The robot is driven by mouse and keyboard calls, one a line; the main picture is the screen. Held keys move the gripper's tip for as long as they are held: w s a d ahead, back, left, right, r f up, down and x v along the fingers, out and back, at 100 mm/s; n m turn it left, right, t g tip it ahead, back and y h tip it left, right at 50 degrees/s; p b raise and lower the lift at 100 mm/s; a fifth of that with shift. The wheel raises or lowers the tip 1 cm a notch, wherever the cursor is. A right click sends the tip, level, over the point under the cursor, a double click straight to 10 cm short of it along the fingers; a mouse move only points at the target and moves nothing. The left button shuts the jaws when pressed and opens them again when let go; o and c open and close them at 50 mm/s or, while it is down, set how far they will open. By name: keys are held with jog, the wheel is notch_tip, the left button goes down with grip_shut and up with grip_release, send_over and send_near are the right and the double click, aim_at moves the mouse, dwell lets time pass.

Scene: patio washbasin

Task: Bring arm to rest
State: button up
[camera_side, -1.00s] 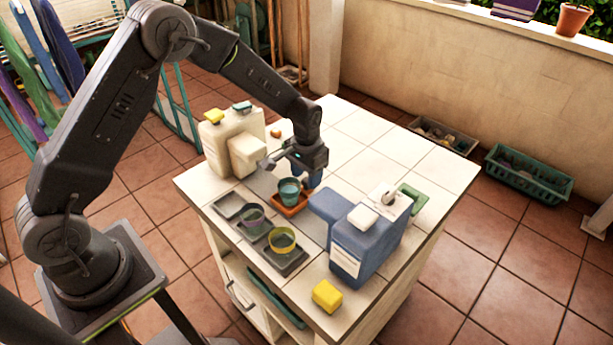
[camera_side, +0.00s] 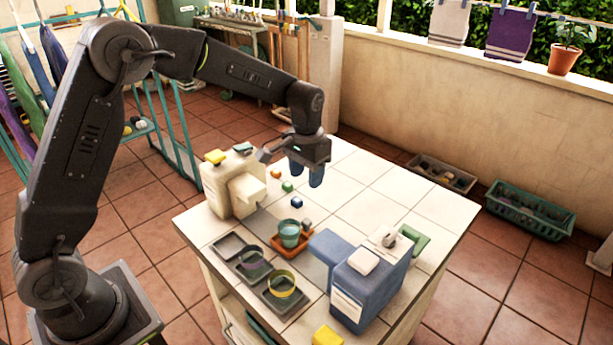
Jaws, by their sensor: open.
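My gripper (camera_side: 307,172) hangs above the back part of the tiled table (camera_side: 385,190), its blue fingers pointing down, apart and empty. It is clear of the tabletop. A teal cup (camera_side: 289,236) stands on an orange tray (camera_side: 305,249), below and in front of it. A grey piece (camera_side: 306,224) is beside the teal cup.
The back right tabletop is bare. Crates (camera_side: 530,210) sit by the wall.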

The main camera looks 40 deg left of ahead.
jog(key=s+r+t, duration=0.4)
jog(key=s+r, duration=1)
jog(key=s, duration=0.5)
jog(key=s+f+t, duration=0.1)
jog(key=s, duration=0.7)
jog(key=shift+s+t, duration=0.25)
jog(key=shift+t, duration=0.05)
